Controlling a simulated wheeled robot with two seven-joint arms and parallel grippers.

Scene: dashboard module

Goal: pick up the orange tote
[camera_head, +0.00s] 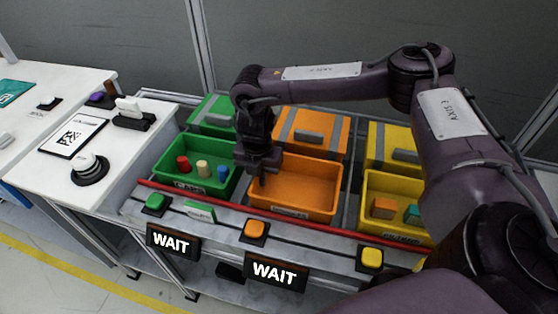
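The orange tote (300,188) stands in the middle of the rack between a green tote and a yellow tote. It is open on top and looks empty, with a label on its front wall. My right gripper (262,182) points down at the tote's left rim, near its back left corner. The fingers overlap the rim in the picture; I cannot tell whether they touch it or how far they are parted. The gripper hides part of the tote's left wall. My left gripper is not in view.
The green tote (165,177) holds red, cream and blue pegs. The yellow tote (376,186) holds orange and teal blocks. Lidded bins stand behind. A red rail (330,231), coloured buttons and two WAIT signs (275,272) run along the front. A white table (60,165) is at left.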

